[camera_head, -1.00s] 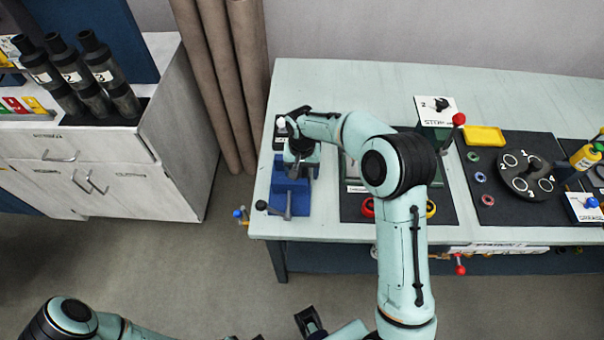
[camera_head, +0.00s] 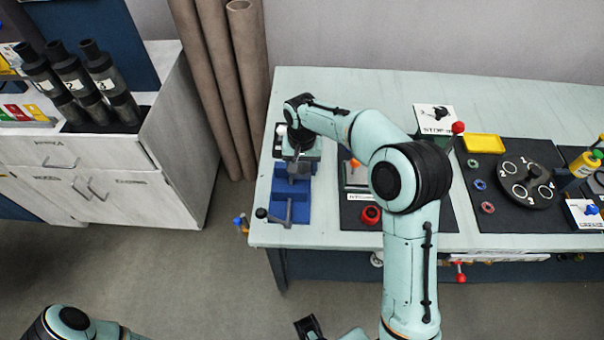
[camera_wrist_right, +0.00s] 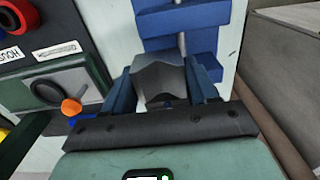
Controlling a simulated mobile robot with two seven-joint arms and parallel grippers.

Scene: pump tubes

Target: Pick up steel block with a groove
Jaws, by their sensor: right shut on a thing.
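In the right wrist view, the steel block (camera_wrist_right: 160,80) is grey, with a V-shaped groove along its upper edge. The blue fingers of my right gripper (camera_wrist_right: 163,92) stand on either side of it, shut on it. The blue vise also shows beyond the block in the wrist view (camera_wrist_right: 185,20). Whether the block touches the vise I cannot tell.
Right of the vise, a black mat (camera_head: 352,212) carries a grey fixture and a red ring (camera_head: 371,215). A black rotary disc (camera_head: 525,180) and a yellow tray (camera_head: 484,143) are farther right. Brown pipes (camera_head: 215,90) stand close behind the table's left edge.

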